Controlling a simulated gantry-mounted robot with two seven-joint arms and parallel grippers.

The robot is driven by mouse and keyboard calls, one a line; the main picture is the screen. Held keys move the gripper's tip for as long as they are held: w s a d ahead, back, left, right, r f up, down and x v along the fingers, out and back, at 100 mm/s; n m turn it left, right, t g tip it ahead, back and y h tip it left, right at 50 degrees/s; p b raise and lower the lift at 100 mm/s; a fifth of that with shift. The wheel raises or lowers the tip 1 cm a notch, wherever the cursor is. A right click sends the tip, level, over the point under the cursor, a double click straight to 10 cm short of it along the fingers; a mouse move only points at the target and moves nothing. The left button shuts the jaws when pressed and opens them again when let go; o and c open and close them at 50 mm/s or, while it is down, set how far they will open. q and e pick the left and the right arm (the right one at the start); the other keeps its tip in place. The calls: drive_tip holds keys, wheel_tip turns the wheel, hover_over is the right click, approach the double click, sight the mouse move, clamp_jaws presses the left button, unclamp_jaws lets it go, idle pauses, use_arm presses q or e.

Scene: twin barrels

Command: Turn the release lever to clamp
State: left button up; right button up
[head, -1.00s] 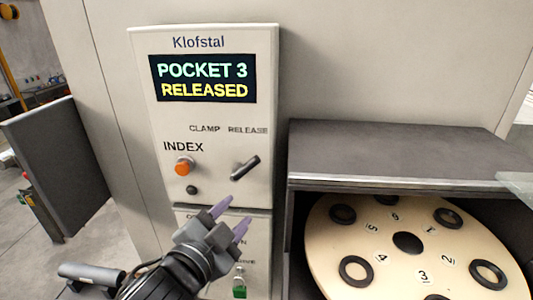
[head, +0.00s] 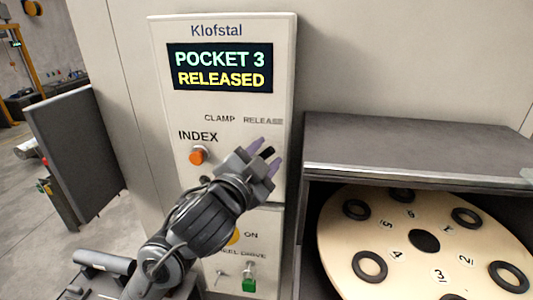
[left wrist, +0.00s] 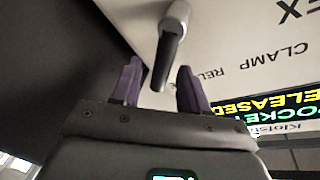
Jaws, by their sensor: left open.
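The release lever (left wrist: 168,52) is a black handle on a light round hub, seen in the left wrist view between my two purple fingers. In the head view only the black tip of the lever (head: 267,152) shows between the fingertips; my gripper hides the rest. My left gripper (head: 262,156) is open, with one finger on each side of the handle and a gap visible on both sides. The display (head: 220,67) on the panel reads "POCKET 3 RELEASED". The lever lies under the labels CLAMP and RELEASE. My right gripper is not in view.
The orange INDEX button (head: 198,155) is left of my gripper. A green switch (head: 249,284) sits low on the panel. To the right, a grey housing (head: 400,145) covers a cream numbered wheel (head: 340,225) with black rings. A dark partition (head: 75,150) stands at left.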

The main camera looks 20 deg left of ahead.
use_arm(q)
drive_tip(key=shift+w, duration=0.7)
clamp_jaws()
